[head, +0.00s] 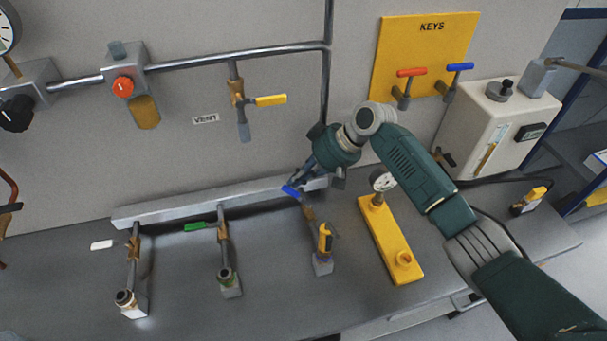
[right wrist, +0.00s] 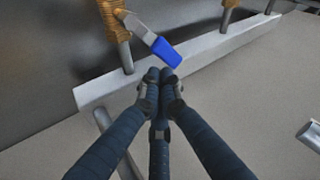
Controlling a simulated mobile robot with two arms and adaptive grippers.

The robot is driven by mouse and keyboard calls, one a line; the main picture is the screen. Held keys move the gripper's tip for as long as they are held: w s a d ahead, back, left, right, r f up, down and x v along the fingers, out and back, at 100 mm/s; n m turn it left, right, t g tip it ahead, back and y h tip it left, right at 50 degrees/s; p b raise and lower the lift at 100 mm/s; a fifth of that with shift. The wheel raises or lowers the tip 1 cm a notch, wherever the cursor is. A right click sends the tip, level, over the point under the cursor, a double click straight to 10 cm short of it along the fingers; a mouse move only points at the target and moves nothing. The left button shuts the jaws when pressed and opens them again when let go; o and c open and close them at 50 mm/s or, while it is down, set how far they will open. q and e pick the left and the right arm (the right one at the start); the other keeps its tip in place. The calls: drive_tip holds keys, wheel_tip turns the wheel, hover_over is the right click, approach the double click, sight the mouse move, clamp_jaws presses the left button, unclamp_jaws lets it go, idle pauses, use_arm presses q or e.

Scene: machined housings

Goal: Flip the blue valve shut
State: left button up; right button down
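The blue valve handle (head: 291,191) points up and left from its brass body (head: 308,212), at an angle to its pipe, in the head view. In the right wrist view the blue handle (right wrist: 167,53) lies just beyond the fingertips, with its grey lever running up-left to the brass fitting. My right gripper (head: 303,181) is right at the handle, reaching in from the upper right. In the wrist view its fingers (right wrist: 160,76) are drawn together with nothing between them. Whether the tips touch the handle is unclear. My left gripper is out of view.
Valves with a green handle (head: 195,227) and a white handle (head: 101,245) stand to the left. A yellow-tagged item (head: 325,240) hangs below the blue valve. A gauge on a yellow plate (head: 388,250) stands close right. A grey rail (head: 165,213) runs behind.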

drive_tip(key=shift+s+a, duration=0.4)
drive_tip(key=shift+a, duration=0.2)
drive_tip(key=shift+d, duration=0.1)
idle(1.1)
drive_tip(key=v, duration=1.2)
